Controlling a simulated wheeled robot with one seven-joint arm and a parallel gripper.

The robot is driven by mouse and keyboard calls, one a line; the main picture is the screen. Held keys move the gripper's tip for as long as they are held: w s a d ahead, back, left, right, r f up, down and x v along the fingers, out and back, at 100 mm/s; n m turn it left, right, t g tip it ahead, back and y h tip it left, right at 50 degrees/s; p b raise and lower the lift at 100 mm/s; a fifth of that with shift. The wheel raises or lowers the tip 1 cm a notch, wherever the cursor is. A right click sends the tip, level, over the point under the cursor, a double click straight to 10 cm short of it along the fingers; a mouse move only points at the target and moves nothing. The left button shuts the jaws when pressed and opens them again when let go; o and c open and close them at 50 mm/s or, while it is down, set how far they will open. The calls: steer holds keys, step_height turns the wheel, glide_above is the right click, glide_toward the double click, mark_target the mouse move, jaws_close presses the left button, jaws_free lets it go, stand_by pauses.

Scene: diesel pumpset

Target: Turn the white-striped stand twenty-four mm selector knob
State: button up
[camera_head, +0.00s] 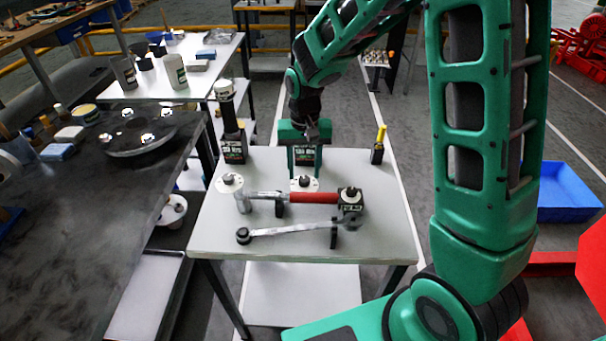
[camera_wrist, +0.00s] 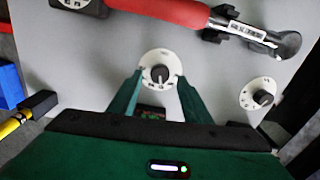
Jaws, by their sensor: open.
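A round white dial (camera_wrist: 147,60) with a small black knob (camera_wrist: 160,74) at its centre lies on the table under my gripper (camera_wrist: 160,80). In the wrist view the two green fingers are spread on either side of this dial, with the knob between them and not gripped. In the head view my gripper (camera_head: 305,172) points down just behind the dial (camera_head: 304,187). A second white dial with a black knob (camera_wrist: 263,98) sits to the right in the wrist view and at the left in the head view (camera_head: 229,183). I cannot make out a white stripe or size marking.
A red-handled torque wrench (camera_head: 305,197) lies in front of the dials on holders, with a long spanner (camera_head: 296,229) nearer. A black stand (camera_head: 233,140) is behind left; a yellow-handled tool (camera_head: 380,138) stands behind right. The table's right front (camera_head: 385,235) is bare.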

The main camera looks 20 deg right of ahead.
steer(key=shift+f, duration=1.15)
steer(key=c, duration=1)
steer(key=shift+c, duration=0.2)
steer(key=shift+n, duration=0.4)
steer(key=n, duration=0.6)
steer(key=shift+n, duration=0.3)
steer(key=n, duration=0.6)
steer(key=shift+n, duration=0.3)
